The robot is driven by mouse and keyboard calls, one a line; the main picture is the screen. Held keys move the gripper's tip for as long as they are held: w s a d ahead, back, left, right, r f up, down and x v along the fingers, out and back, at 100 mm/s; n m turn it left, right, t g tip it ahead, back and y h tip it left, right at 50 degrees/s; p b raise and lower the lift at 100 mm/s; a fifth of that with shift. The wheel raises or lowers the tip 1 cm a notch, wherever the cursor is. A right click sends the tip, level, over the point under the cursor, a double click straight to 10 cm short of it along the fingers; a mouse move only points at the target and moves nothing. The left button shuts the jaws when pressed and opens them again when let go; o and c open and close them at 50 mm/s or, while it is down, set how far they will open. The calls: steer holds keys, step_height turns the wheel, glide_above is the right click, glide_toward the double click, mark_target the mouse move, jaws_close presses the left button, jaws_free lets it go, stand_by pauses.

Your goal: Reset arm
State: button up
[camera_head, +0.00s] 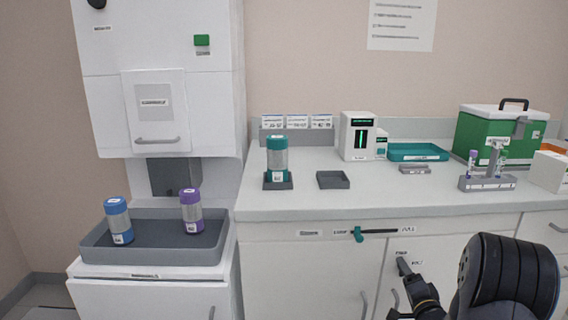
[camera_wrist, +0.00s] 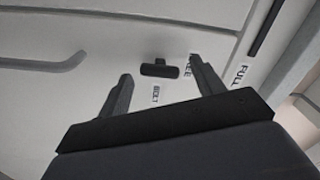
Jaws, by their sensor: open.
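My arm comes in at the lower right of the head view, in front of the white cabinet below the counter. In the wrist view my gripper (camera_wrist: 161,66) has its two fingers spread apart with nothing held between them. A small black knob (camera_wrist: 158,69) on the cabinet front shows between the fingertips, beside printed labels; I cannot tell how far the fingers are from it. What looks like the same knob (camera_head: 403,265) appears just above my arm in the head view.
A teal lever (camera_head: 357,234) sits on the counter front. A teal-capped canister (camera_head: 278,158) stands upright on the counter. A grey tray (camera_head: 152,256) at left holds a blue-capped canister (camera_head: 118,220) and a purple-capped one (camera_head: 191,211). A green cooler (camera_head: 484,135) stands at the right.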

steer(key=shift+s+r+n+b, duration=0.1)
steer(key=shift+s+n+b, duration=0.55)
steer(key=shift+n, duration=1.55)
steer(key=shift+s+f+n+b, duration=0.15)
steer(key=shift+n+b, duration=0.95)
steer(key=shift+n, duration=1.1)
steer(key=shift+s+r+n+b, duration=0.15)
steer(key=shift+s+n+b, duration=0.55)
steer(key=shift+n, duration=1.5)
steer(key=shift+w, duration=0.2)
